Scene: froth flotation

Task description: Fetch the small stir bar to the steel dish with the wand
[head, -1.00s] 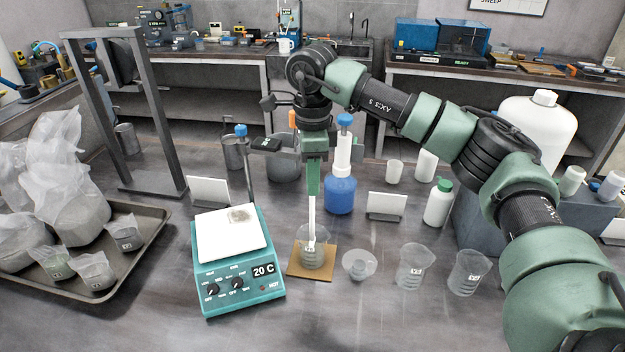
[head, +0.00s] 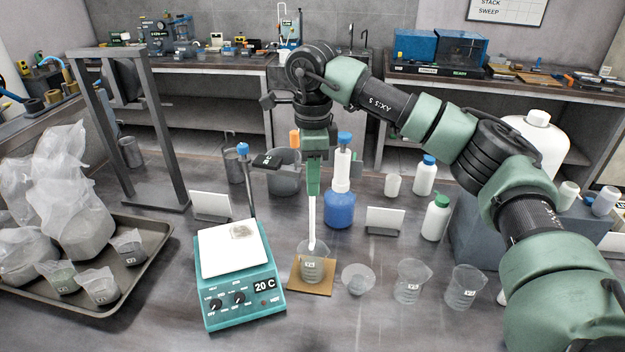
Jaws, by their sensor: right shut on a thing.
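I cannot make out the stir bar; at this size nothing clear shows at the wand's tip. A small round grey dish (head: 358,280) stands just right of the pad; I cannot tell if it is steel. My left gripper is not in view.
A teal hotplate (head: 240,285) stands left of the pad, with a thin post behind it. Two beakers (head: 409,281) stand to the right. A blue bottle (head: 340,208) and white cards are behind. A tray (head: 150,235) of bags is at left.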

